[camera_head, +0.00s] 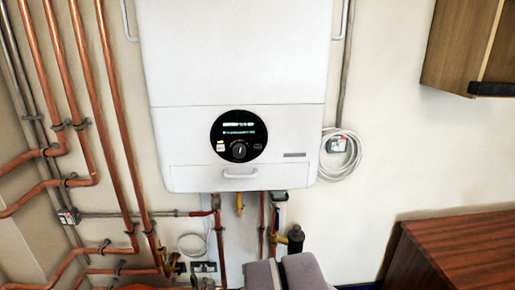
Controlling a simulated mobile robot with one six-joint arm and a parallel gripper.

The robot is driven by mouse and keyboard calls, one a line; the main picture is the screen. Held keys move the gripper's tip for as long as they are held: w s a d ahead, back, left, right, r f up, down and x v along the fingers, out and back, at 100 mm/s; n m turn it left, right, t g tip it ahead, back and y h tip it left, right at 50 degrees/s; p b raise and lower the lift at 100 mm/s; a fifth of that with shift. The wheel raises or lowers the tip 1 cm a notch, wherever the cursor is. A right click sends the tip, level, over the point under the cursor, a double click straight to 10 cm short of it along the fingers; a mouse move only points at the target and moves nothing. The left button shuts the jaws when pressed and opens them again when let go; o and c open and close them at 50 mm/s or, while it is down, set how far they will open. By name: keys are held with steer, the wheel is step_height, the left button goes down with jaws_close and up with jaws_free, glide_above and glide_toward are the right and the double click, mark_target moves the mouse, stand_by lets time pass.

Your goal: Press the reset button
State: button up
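A white boiler (240,60) hangs on the wall at the centre. On its front is a round black control panel (239,136) with a lit display (238,128) of small text. Below the display is a dark round knob (239,151). A small pale button (220,146) sits left of the knob, and a small dark oval mark or button (258,146) sits right of it. The labels are too small to read, so I cannot tell which is the reset button. No gripper fingertips show. Grey rounded shapes at the bottom centre look like part of my own body.
Copper pipes (113,110) run down the left wall, with more pipes and valves below the boiler. A coiled white cable (340,155) hangs right of it. A wooden cabinet (465,45) is at upper right, a brown wooden top (465,245) at lower right. The panel's front is unobstructed.

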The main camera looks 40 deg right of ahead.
jaws_close()
stand_by(1.5)
